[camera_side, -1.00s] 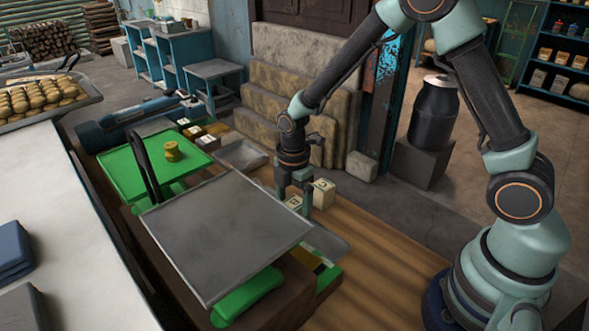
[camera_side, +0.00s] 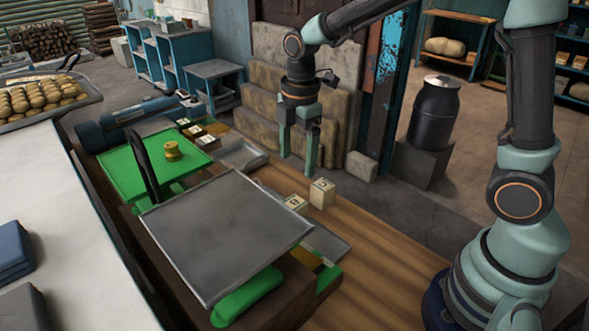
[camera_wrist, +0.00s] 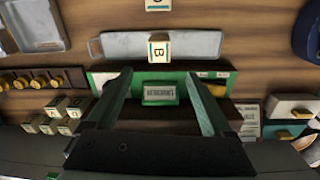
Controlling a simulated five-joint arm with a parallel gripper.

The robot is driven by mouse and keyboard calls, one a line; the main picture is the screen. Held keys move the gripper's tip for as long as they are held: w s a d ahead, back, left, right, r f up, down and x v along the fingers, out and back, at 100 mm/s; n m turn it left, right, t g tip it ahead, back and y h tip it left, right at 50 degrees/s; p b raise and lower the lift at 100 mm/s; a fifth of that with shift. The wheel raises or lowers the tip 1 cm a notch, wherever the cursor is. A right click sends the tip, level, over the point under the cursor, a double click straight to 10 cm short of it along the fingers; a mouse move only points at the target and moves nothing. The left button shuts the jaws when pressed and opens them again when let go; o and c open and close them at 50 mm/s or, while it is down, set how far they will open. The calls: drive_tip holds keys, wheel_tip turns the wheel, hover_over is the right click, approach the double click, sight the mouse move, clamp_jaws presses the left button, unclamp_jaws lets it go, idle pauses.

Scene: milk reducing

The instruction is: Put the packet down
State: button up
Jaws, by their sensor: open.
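A cream packet (camera_side: 297,203) with a dark letter stands upright just behind the grey scale plate (camera_side: 225,235). In the wrist view the packet marked B (camera_wrist: 159,47) is at the metal tray (camera_wrist: 110,46), in front of my fingertips. A second cream packet (camera_side: 321,193) stands close to its right on the wooden counter, and a pale packet (camera_wrist: 158,5) shows at the top of the wrist view. My gripper (camera_side: 299,172) is open and empty, pointing down above and behind the first packet, clear of it. Its two fingers (camera_wrist: 158,78) are spread apart in the wrist view.
Stone steps (camera_side: 265,110) rise behind my gripper. The wooden counter (camera_side: 385,245) is clear on the right.

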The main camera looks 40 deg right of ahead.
drive_tip(key=s+d+r+m+t, duration=0.5)
drive_tip(key=s+r+m, duration=0.3)
drive_tip(key=m, duration=0.8)
drive_tip(key=s, duration=0.3)
drive_tip(key=shift+r+m, duration=0.3)
drive_tip(key=shift+r, duration=0.05)
